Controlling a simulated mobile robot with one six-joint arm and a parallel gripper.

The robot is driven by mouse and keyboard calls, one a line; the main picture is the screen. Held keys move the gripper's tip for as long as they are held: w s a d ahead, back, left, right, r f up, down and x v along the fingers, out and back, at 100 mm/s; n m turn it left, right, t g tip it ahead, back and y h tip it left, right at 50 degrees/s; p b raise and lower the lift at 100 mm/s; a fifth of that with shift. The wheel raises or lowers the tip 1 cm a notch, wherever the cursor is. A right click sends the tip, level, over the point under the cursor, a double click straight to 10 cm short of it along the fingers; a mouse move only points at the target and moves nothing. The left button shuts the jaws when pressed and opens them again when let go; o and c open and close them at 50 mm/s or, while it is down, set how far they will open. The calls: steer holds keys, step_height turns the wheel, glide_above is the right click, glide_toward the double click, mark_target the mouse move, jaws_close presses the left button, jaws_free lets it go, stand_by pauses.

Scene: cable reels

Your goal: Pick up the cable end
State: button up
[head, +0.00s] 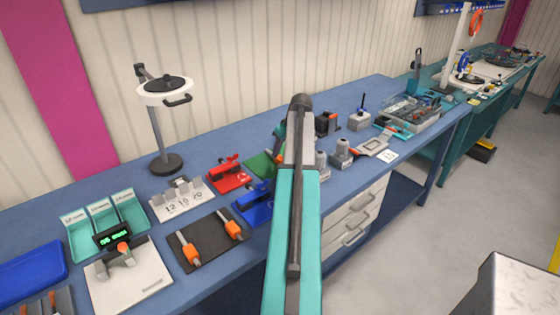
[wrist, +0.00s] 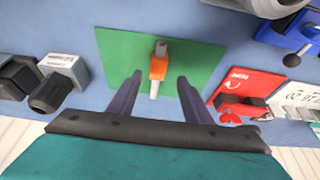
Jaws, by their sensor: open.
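The cable end (wrist: 158,68) lies on a green mat (wrist: 112,60) in the wrist view. It has an orange body, a grey tip at the top and a pale tip at the bottom. My gripper (wrist: 159,79) is open, its two dark fingers apart on either side of the lower part of the cable end in the picture. Whether they are at its height, I cannot tell. In the head view a corner of the green mat (head: 261,164) shows, but my arm hides the cable end and the gripper. Two other orange pieces lie on a dark mat (head: 206,258) in the head view.
A red fixture (head: 230,177) and a blue fixture (head: 253,205) stand close to the green mat. The white number stand (head: 182,203) is left of them. Grey and black blocks (wrist: 50,92) sit left of the mat in the wrist view. A magnifier lamp (head: 166,163) stands behind.

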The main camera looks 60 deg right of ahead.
mark_target(280, 157)
steer(key=shift+d+p+x, duration=0.15)
steer(key=shift+p+x, duration=0.35)
steer(key=shift+x, duration=0.25)
steer(key=shift+d+p+x, duration=0.15)
steer(key=shift+p+x, duration=0.35)
steer(key=shift+x, duration=0.2)
steer(key=shift+p+x, duration=0.3)
steer(key=shift+x, duration=0.8)
steer(key=shift+s, duration=0.15)
jaws_close()
